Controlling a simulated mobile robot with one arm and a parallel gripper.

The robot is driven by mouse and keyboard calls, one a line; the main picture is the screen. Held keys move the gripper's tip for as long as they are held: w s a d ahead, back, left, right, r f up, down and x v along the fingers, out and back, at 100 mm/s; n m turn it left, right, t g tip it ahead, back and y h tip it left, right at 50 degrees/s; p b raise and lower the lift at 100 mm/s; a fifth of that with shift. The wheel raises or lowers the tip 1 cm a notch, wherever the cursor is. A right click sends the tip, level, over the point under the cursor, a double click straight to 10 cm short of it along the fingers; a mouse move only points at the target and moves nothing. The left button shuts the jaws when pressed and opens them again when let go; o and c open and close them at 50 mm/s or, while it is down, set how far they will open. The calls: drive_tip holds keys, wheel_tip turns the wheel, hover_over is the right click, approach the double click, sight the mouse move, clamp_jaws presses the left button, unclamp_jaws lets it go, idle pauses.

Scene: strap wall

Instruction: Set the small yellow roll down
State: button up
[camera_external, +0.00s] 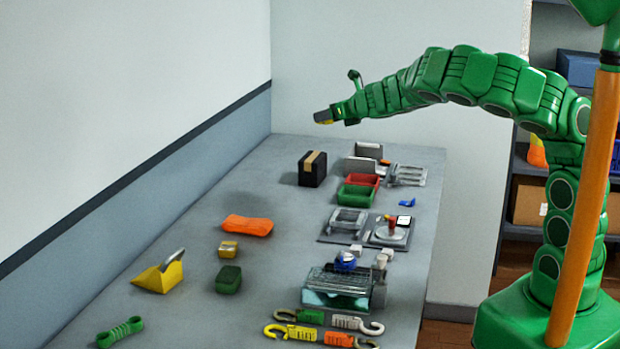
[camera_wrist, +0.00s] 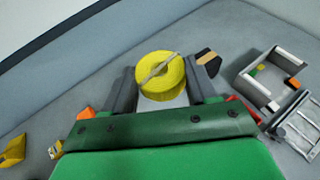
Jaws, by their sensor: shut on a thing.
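The small yellow roll (camera_wrist: 162,76) is a round yellow coil with a pale strip across its face. It sits between the two grey fingers of my gripper (camera_wrist: 160,88) in the wrist view. In the external view my gripper (camera_external: 322,119) is shut on it, high above the far end of the table (camera_external: 190,215). Only a sliver of yellow shows there, and the fingers hide most of the roll.
A black box with a tan stripe (camera_external: 312,169) stands below my gripper. Red and green bins (camera_external: 357,195) and a grey open tray (camera_wrist: 270,75) are to its right. An orange pouch (camera_external: 247,225) lies nearer. Bare table lies left of the black box.

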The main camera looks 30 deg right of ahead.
drive_tip(key=s+a, duration=0.4)
drive_tip(key=a, duration=0.6)
drive_tip(key=s+a+r+m+h, duration=0.1)
drive_tip(key=s+a, duration=0.3)
drive_tip(key=a, duration=0.7)
drive_tip(key=s+a, duration=0.3)
drive_tip(key=a, duration=0.7)
drive_tip(key=h, duration=0.1)
hover_over(213, 318)
wheel_tip(213, 318, down, 18)
drive_tip(key=shift+m, duration=0.4)
drive_tip(key=shift+f, duration=4)
drive_tip(key=shift+f, duration=0.1)
drive_tip(key=o, duration=1.1)
drive_tip(key=shift+c, duration=0.2)
